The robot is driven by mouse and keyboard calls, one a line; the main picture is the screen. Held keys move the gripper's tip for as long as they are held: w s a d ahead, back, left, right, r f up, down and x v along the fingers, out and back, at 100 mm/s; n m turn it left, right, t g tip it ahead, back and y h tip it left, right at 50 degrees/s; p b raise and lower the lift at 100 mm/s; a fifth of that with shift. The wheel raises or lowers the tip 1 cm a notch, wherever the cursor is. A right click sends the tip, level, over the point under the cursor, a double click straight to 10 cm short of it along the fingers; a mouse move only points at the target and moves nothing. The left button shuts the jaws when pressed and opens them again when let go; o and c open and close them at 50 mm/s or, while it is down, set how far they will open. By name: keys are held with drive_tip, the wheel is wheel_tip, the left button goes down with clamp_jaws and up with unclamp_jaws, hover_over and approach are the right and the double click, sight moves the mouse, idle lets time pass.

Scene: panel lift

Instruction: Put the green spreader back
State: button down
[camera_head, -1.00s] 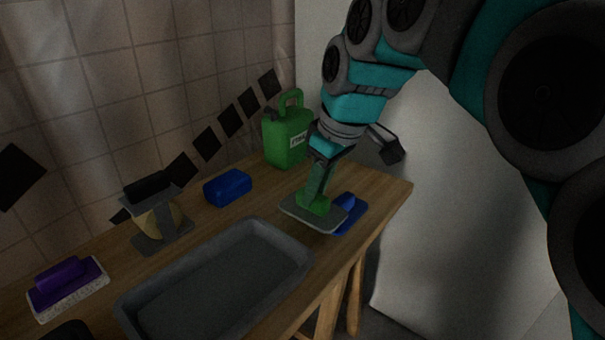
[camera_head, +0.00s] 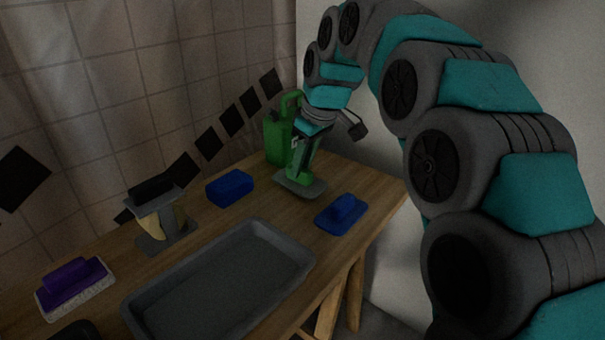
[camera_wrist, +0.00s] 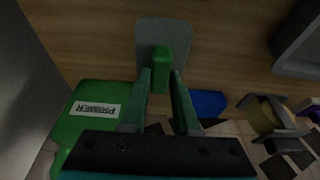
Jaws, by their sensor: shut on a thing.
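The green spreader has a flat grey plate (camera_head: 301,187) and an upright green handle (camera_head: 293,174). My gripper (camera_head: 302,158) is shut on the handle from above. In the wrist view, the green handle (camera_wrist: 160,62) sits between the two fingertips (camera_wrist: 160,80), with the grey plate (camera_wrist: 163,32) beyond it. The plate is level, at or just above the back right of the wooden table (camera_head: 255,213). I cannot tell whether it touches the wood. The fingers hide the top of the handle.
A green primer jug (camera_head: 275,138) stands just behind and left of the spreader. A grey tray (camera_head: 220,285), a yellow-and-grey tool (camera_head: 165,225) and a purple-handled brush (camera_head: 75,285) are further left.

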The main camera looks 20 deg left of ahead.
sight(304, 170)
drive_tip(key=shift+f, duration=1.5)
drive_tip(key=c, duration=0.7)
unclamp_jaws()
drive_tip(key=shift+o, duration=0.2)
drive_tip(key=v, duration=1.2)
drive_tip(key=shift+b, duration=0.3)
